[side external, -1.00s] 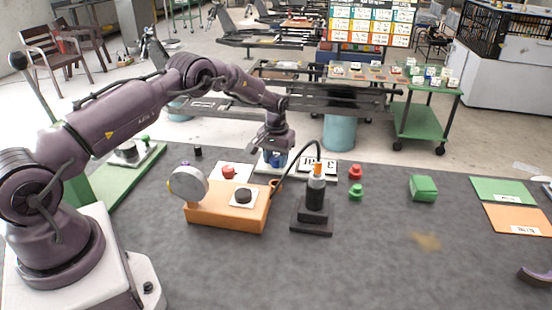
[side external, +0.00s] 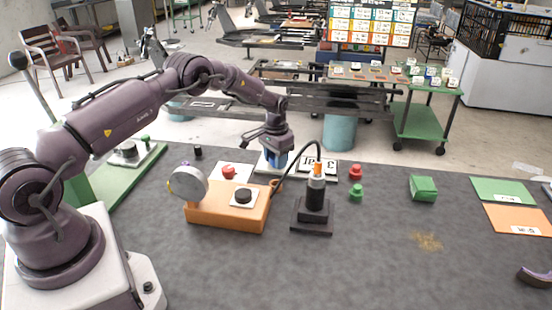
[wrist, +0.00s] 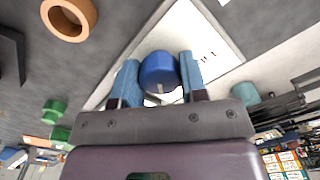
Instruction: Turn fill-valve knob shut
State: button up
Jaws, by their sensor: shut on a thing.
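The blue knob (wrist: 159,74) sits between the two blue fingers of my gripper (wrist: 160,64) in the wrist view. My gripper is shut on it, with one finger on each side. In the side view my gripper (side external: 275,160) points down behind the orange box, and the knob is mostly hidden by the fingers. A white plate with dark lettering (wrist: 207,42) lies beneath the knob. Whether the knob is fully turned cannot be told.
The orange box (side external: 215,217) carries a round gauge (side external: 189,184) and a black button (side external: 243,196). A black stand (side external: 312,215) with a cable is right of it. An orange ring (wrist: 69,17) lies near the knob. Red (side external: 356,171) and green (side external: 356,192) knobs stand further right.

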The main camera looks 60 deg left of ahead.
jog(key=shift+r, duration=0.1)
jog(key=o, duration=0.9)
notch_tip(320, 180, up, 13)
jog(key=shift+f, duration=0.1)
jog(key=shift+s+d+r+m+t, duration=0.2)
jog(key=shift+s+d+r+t, duration=0.75)
jog(key=shift+s+d+r, duration=3.4)
jog(key=shift+s+d+r+m+t, duration=0.2)
jog(key=shift+s+d+r+t, duration=1.35)
jog(key=shift+s, duration=4.95)
jog(key=shift+s+d+r+m+t, duration=0.2)
jog(key=shift+s+d+r+t, duration=0.1)
jog(key=shift+s+d+r, duration=4.4)
